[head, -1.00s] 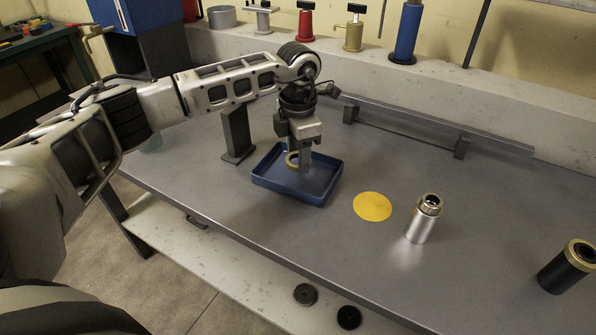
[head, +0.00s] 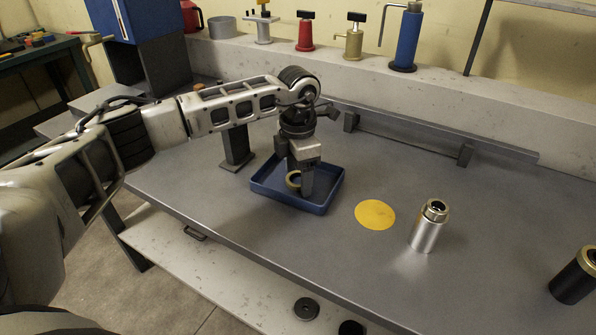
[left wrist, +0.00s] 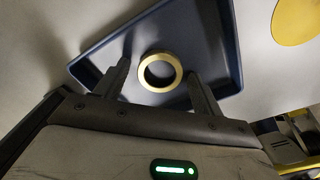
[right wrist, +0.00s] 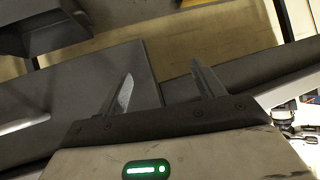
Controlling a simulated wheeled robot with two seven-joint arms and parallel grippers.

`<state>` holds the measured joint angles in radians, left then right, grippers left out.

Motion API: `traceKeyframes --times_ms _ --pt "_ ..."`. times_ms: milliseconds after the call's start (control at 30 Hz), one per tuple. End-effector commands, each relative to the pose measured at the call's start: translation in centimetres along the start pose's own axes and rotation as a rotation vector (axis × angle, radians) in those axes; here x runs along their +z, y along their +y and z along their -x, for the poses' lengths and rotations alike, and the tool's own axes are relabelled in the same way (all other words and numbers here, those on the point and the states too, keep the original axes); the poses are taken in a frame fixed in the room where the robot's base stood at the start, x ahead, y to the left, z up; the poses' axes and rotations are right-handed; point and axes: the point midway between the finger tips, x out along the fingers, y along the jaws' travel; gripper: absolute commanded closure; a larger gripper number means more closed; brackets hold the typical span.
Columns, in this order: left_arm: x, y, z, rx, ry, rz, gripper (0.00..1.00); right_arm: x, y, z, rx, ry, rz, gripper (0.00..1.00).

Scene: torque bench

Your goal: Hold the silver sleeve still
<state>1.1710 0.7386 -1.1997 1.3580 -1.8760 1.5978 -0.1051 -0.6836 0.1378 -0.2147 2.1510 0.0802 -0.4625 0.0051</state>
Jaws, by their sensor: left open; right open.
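The silver sleeve (head: 427,232) stands upright on the bench, right of the yellow disc, with a ring-shaped cap at its top. My left gripper (head: 299,190) is over the blue tray, well left of the sleeve. In the left wrist view its fingers (left wrist: 158,80) are open, with a brass ring (left wrist: 160,72) between them and a gap on each side. The ring also shows in the head view (head: 292,179). My right gripper (right wrist: 160,90) is open and empty in its wrist view. It does not show in the head view.
The blue tray (head: 262,188) lies under my left gripper. A flat yellow disc (head: 375,214) lies between tray and sleeve. A black cylinder with a brass rim (head: 574,281) stands at the far right. A low rail (head: 410,131) runs along the back. The bench around the sleeve is clear.

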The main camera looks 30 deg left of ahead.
Motion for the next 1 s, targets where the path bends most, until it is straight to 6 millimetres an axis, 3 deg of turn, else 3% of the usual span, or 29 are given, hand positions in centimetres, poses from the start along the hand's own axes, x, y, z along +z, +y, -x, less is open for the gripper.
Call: traceKeyframes --times_ms 167,633,800,1000 --pt "0.1 0.0 1.4 0.001 -0.002 0.0 0.32 -0.1 0.0 0.1 0.002 -0.001 0.003 0.32" --pt "0.1 0.0 10.7 0.002 -0.003 0.0 0.32 0.5 0.0 -0.2 -0.001 -0.004 -0.004 0.32" --pt "0.0 0.0 12.2 0.0 -0.002 0.0 0.32 0.4 0.0 -0.1 -0.002 -0.003 -0.004 0.32" --pt "0.0 0.0 12.4 0.0 0.0 0.0 0.32 0.2 0.0 -0.1 -0.002 0.002 -0.005 0.32"
